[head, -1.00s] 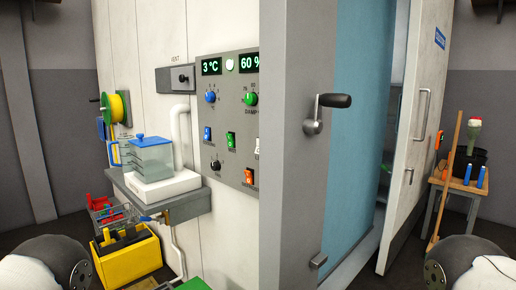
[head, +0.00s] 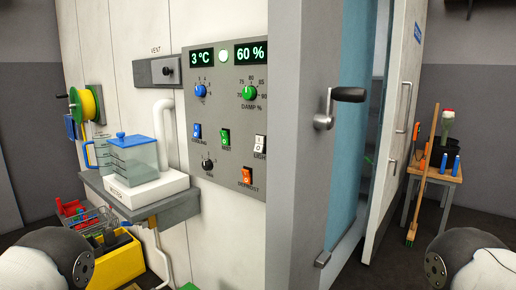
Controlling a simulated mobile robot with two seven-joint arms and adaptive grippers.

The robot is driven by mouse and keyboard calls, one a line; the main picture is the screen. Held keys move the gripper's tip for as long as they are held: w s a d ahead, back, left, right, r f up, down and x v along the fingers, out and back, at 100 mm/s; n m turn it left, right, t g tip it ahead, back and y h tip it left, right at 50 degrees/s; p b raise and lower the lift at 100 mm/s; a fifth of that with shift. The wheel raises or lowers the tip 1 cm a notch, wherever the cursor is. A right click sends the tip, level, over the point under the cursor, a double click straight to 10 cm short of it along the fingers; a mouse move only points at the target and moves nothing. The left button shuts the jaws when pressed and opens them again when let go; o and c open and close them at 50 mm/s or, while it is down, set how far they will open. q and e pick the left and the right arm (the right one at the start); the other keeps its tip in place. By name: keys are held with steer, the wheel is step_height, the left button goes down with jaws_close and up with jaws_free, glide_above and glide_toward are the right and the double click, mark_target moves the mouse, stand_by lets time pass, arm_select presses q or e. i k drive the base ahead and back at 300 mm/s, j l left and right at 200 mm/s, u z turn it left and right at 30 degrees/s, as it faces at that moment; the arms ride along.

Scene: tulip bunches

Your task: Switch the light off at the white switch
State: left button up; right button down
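The white rocker switch (head: 260,145) labelled LIGHT sits at the right side of the grey control panel (head: 226,172), close to the grey door post. On the same panel are a blue switch (head: 196,131), a green switch (head: 225,138) and an orange switch (head: 246,176). Whether the white switch is on or off I cannot tell. Only rounded parts of my two arms show at the lower left and lower right corners. Both grippers are out of view.
A grey post with a crank handle (head: 347,95) stands right of the panel, and a white door (head: 398,130) is ajar beyond it. A shelf (head: 182,209) with a water tank (head: 133,156) juts out at left. A yellow crate (head: 119,262) stands below.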

mark_target(259, 140)
steer(key=i+j+z, duration=0.15)
steer(key=j+z, duration=0.2)
steer(key=j, duration=0.35)
steer(key=j+z, duration=0.35)
steer(key=j, duration=0.3)
steer(key=i+j, duration=0.05)
